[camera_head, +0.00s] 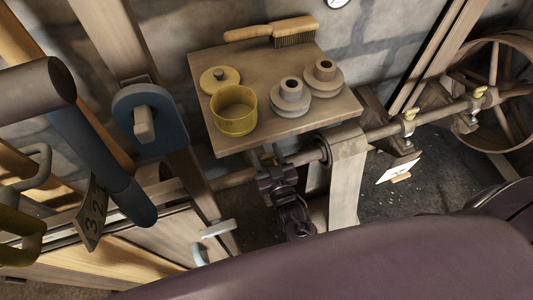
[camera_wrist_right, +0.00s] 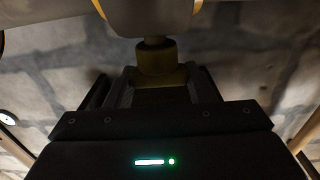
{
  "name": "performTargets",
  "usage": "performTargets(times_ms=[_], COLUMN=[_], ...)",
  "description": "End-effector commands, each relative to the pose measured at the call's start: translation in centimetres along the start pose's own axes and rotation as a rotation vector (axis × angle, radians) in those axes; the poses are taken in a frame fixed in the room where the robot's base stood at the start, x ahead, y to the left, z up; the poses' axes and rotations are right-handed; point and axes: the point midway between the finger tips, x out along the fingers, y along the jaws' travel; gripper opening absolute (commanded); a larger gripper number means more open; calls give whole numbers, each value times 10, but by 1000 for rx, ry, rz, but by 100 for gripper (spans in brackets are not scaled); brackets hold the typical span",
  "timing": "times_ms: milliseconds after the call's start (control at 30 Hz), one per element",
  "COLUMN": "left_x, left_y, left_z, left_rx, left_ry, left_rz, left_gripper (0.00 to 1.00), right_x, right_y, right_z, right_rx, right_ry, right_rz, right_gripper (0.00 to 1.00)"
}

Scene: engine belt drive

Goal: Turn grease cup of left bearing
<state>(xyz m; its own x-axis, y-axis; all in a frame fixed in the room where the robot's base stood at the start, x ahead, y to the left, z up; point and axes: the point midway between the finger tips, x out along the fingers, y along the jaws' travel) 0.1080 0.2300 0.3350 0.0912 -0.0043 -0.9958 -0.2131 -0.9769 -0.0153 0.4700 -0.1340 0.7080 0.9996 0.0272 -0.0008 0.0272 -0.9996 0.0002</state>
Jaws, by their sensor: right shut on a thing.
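In the right wrist view, a brass grease cup (camera_wrist_right: 158,58) on a short stem sits between the fingers of my right gripper (camera_wrist_right: 157,84), which is shut on it. Above the cup is a pale bearing body (camera_wrist_right: 150,15). In the head view my right gripper (camera_head: 268,164) is at the shaft (camera_head: 235,180), below the front edge of the wooden shelf and left of the light post. The cup it holds is mostly hidden there by my wrist. Two other brass grease cups, one nearer (camera_head: 410,114) and one farther (camera_head: 479,92), stand on bearings to the right. My left gripper is not in view.
The wooden shelf (camera_head: 290,128) carries a yellow pot (camera_head: 234,112), its lid (camera_head: 219,77), two flanged spools and a brush (camera_head: 275,32). A spoked wheel (camera_head: 500,90) stands at far right. A thick lever with a tag (camera_head: 92,215) and a blue plate (camera_head: 150,120) fill the left.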

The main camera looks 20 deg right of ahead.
Motion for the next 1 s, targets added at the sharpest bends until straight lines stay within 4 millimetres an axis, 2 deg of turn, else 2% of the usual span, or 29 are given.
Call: performTargets(times_ms=[433,467,600,867,1000], left_x=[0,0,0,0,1], left_y=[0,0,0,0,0], left_z=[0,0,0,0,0], left_rx=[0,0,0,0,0], left_ry=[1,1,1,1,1], left_rz=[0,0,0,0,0], left_gripper=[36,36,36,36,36], right_x=[0,0,0,0,-11], right_y=[0,0,0,0,0], right_z=[0,0,0,0,1], right_rx=[0,1,0,0,0], right_ry=[1,1,1,1,-1], right_rz=[9,9,9,8,8], right_gripper=[26,53,71,71,71])
